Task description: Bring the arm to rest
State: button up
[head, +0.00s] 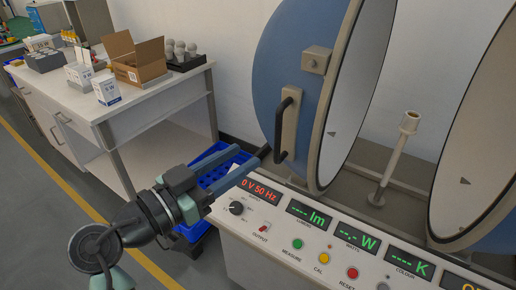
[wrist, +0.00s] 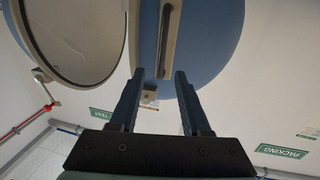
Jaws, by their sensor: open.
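My gripper (head: 232,168) is open and empty, with its two long blue-grey fingers apart. It is in front of the control panel's left end, near the blue sphere door. The fingers also show in the wrist view (wrist: 155,88), with the door's handle beyond them. The black door handle (head: 284,124) is beside and above the fingertips in the head view, and I cannot tell the exact gap. My arm reaches in from the lower left. The sphere stands open, with the blue half (head: 272,62) swung to the left.
A lamp post (head: 396,160) stands between the sphere halves. The control panel (head: 330,262) runs below with lit displays. A blue crate (head: 213,172) is behind my gripper. A white bench (head: 130,102) at left holds a cardboard box (head: 138,64) and bulbs (head: 180,50).

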jog(key=shift+v, duration=0.95)
